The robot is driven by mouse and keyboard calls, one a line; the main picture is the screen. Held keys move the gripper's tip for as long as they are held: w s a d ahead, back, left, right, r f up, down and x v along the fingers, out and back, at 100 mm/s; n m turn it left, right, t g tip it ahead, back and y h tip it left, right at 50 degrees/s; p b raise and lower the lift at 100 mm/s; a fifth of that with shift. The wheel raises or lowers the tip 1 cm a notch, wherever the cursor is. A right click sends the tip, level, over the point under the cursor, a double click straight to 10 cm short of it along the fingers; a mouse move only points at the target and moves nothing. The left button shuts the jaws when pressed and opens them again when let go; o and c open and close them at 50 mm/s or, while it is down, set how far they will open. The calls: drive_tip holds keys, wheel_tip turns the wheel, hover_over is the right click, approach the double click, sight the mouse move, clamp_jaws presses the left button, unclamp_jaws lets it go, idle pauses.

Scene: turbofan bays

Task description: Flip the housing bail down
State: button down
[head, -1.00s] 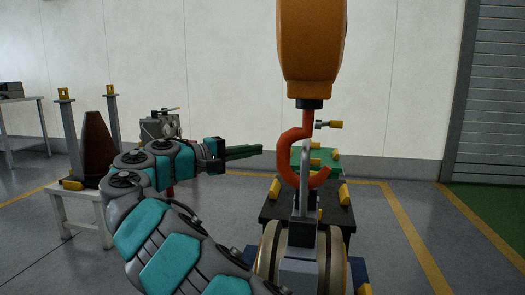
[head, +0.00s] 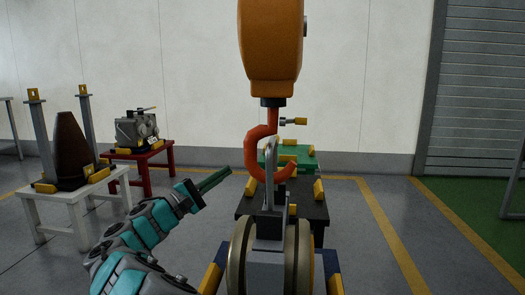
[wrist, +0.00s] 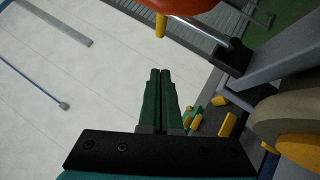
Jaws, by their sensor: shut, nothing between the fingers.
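The housing (head: 270,255) is a round grey and tan-rimmed unit at the bottom centre of the head view. A grey bail (head: 269,160) stands upright above it, and the red-orange hook (head: 256,150) overlaps it; I cannot tell whether they touch. My gripper (head: 226,173) has its green fingers shut and empty, left of the bail and apart from it in the picture. In the wrist view the gripper (wrist: 160,72) points up the picture with its fingers together. The round housing (wrist: 290,118) shows at the right edge there.
An orange hoist block (head: 270,45) hangs above the hook. A dark table (head: 311,207) with yellow blocks and a green part (head: 303,160) stands behind. At left are a white stand (head: 120,190) with a brown cone-like piece and a red table (head: 160,158).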

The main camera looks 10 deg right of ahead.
drive_tip(key=s+d+r+x, duration=0.1)
drive_tip(key=s+x, duration=0.1)
drive_tip(key=x, duration=1)
drive_tip(key=shift+d+r, duration=0.2)
drive_tip(key=shift+d, duration=0.2)
drive_tip(key=shift+s, duration=0.15)
drive_tip(key=shift+s+d+r+m+g, duration=0.1)
drive_tip(key=shift+d+m+g, duration=0.2)
drive_tip(key=shift+d+m, duration=0.1)
drive_tip(key=shift+s+d+r+m+g, duration=0.1)
drive_tip(key=shift+d+m+g, duration=0.2)
drive_tip(key=shift+d+m, duration=0.1)
